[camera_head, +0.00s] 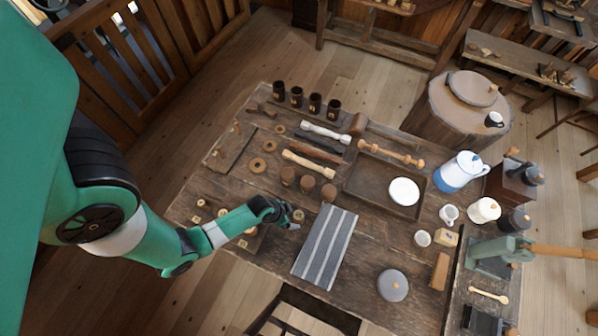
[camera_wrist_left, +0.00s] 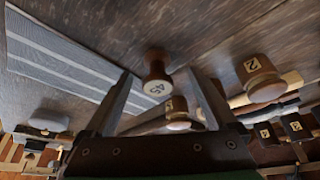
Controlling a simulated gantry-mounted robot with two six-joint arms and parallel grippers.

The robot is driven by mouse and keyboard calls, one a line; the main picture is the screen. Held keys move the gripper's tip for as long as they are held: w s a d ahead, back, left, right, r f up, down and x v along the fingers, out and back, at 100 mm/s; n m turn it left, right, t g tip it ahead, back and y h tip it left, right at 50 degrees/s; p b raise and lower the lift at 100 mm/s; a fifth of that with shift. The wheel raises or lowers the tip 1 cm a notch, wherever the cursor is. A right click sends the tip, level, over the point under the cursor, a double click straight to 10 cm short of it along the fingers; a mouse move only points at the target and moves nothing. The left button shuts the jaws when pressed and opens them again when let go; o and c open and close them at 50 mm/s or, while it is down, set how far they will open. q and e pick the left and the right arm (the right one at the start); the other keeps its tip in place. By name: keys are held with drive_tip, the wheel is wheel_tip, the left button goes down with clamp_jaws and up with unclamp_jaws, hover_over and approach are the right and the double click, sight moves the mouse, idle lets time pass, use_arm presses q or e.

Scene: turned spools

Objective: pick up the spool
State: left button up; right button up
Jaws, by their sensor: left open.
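A small wooden spool (camera_wrist_left: 156,73) stands on the table, its pale top end marked with a number that looks like 45. In the head view the spool (camera_head: 298,215) shows as a small round thing close to my gripper. My left gripper (camera_head: 290,223) is low over the table beside the striped cloth. In the left wrist view its two fingers (camera_wrist_left: 158,75) are apart, with the spool seen in the gap between them. It does not look gripped. My right gripper is in neither view.
A grey striped cloth (camera_head: 325,246) lies just right of my gripper. Several round wooden pots (camera_head: 307,184) stand behind it, one labelled pot (camera_wrist_left: 264,84) close in the wrist view. A tray (camera_head: 372,182) with a white plate (camera_head: 404,191) lies beyond. A grey lid (camera_head: 393,285) lies right of the cloth.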

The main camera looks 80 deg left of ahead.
sight(296, 217)
use_arm(q)
drive_tip(key=b+x, duration=0.1)
drive_tip(key=x, duration=0.1)
drive_tip(key=w+b+x, duration=0.1)
drive_tip(key=x, duration=0.2)
drive_tip(key=shift+d, duration=0.15)
drive_tip(key=shift+r, duration=0.1)
drive_tip(key=c, duration=1.4)
